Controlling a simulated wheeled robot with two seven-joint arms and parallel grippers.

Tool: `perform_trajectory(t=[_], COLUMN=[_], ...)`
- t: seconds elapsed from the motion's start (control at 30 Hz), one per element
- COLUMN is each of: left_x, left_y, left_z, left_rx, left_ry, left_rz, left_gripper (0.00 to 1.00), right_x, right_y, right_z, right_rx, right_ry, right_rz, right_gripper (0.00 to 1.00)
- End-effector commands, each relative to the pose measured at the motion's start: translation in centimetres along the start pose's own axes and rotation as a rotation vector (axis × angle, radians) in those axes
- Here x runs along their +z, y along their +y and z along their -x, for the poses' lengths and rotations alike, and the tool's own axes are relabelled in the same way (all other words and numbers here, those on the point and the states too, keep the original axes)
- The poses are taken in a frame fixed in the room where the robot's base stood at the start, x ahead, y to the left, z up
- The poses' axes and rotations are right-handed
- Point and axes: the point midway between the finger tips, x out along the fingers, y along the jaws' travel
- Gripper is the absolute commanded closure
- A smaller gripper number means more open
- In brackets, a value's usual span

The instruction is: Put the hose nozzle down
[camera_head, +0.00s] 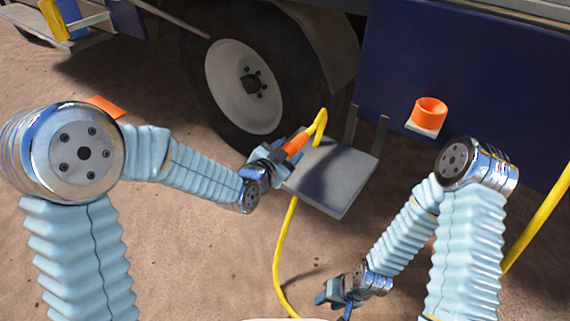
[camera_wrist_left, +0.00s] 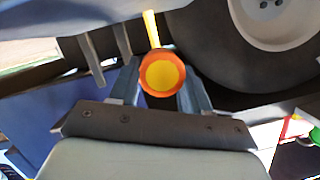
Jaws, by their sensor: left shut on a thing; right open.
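The hose nozzle (camera_head: 296,144) is orange, with the yellow hose (camera_head: 279,245) looping up from it and then down to the ground. My left gripper (camera_head: 284,152) is shut on the nozzle, at the left edge of a grey step plate (camera_head: 345,180) in front of the wheel. In the left wrist view the nozzle (camera_wrist_left: 162,73) shows end-on, an orange ring with a yellow middle, between the two fingers. I cannot tell whether the nozzle touches the plate. My right gripper (camera_head: 334,299) is open and empty, low over the dirt.
A large wheel (camera_head: 245,86) stands behind the plate. An orange ring-shaped holder (camera_head: 430,111) sits on a small bracket on the dark blue panel (camera_head: 470,60) at the right. An orange flat piece (camera_head: 106,106) lies at the left. Bare dirt is open in front.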

Motion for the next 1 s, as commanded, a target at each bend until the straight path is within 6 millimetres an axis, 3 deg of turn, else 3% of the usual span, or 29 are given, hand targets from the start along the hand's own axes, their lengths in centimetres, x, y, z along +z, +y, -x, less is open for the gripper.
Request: perform_trajectory(t=[0.27,0.43,0.87,0.9,0.93,1.0], left_x=[2.0,4.5,5.0,4.9,4.9,4.9], left_y=[-0.5,0.6,0.9,0.8,0.8,0.8], left_z=[-1.6,-2.3,-2.4,-2.4,-2.4,-2.4], left_rx=[-0.001,0.002,0.000,0.000,0.001,0.001], left_ry=[0.000,0.001,0.004,0.002,0.002,0.001], left_rz=[0.001,0.000,0.000,0.000,0.000,0.000], left_gripper=[0.97,0.97,0.97,0.47,0.42,0.42], right_x=[0.0,0.0,-0.1,-0.1,-0.1,-0.1], right_y=[0.1,0.3,0.5,0.4,0.4,0.4], right_z=[-0.4,-0.9,-1.4,-1.2,-1.2,-1.2], right_rx=[-0.001,-0.001,0.000,0.000,0.000,0.000], right_ry=[0.000,0.001,0.003,0.003,0.003,0.003], right_rz=[0.000,0.000,0.000,0.000,0.000,0.000], right_gripper=[0.57,0.57,0.57,0.57,0.57,0.57])
